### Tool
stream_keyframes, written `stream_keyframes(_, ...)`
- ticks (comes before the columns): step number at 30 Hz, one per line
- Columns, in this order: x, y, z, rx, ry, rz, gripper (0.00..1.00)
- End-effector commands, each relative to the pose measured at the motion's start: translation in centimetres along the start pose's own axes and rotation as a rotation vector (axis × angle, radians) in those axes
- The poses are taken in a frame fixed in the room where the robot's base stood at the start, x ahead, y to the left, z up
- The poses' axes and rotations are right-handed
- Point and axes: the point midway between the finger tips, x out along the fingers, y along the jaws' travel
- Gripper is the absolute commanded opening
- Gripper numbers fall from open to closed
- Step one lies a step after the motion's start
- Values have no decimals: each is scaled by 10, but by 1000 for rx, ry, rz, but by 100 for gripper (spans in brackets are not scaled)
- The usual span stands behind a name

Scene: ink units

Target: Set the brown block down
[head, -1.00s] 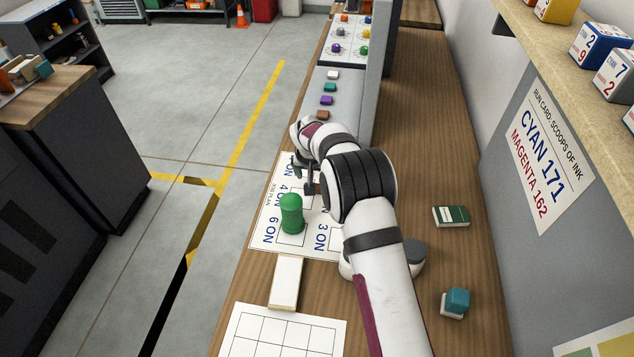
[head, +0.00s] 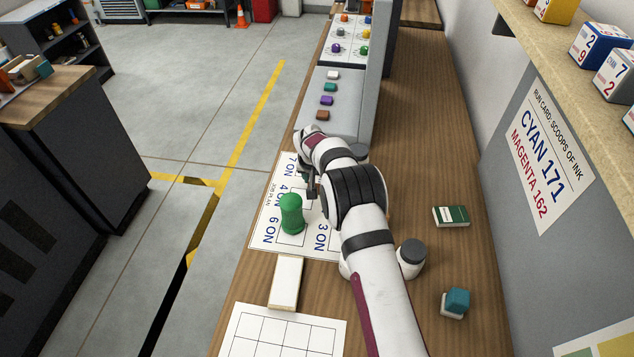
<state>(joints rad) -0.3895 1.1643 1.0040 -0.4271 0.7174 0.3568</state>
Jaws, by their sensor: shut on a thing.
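My gripper (head: 312,188) points down over the white job plan sheet (head: 256,243), just behind the green peg-like piece (head: 291,214). Its jaws are shut, but what they hold is mostly hidden by the fingers and wrist. I cannot make out a brown block in them. A small brown piece (head: 322,115) shows on the sloped grey panel (head: 350,105) beyond the wrist, in line with purple, teal and white ones.
A cream block (head: 286,283) and a white grid sheet (head: 282,335) lie nearer.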

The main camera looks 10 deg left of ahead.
Motion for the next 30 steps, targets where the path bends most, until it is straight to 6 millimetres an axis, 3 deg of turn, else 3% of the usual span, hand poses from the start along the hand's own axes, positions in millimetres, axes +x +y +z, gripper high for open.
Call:
stream_keyframes(8,-5,0,-2,1,1,0,0)
stream_keyframes(15,-41,0,-18,1,2,-1,0)
stream_keyframes(24,-84,72,-18,4,1,1,0)
stream_keyframes(30,-106,105,-19,2,0,0,0)
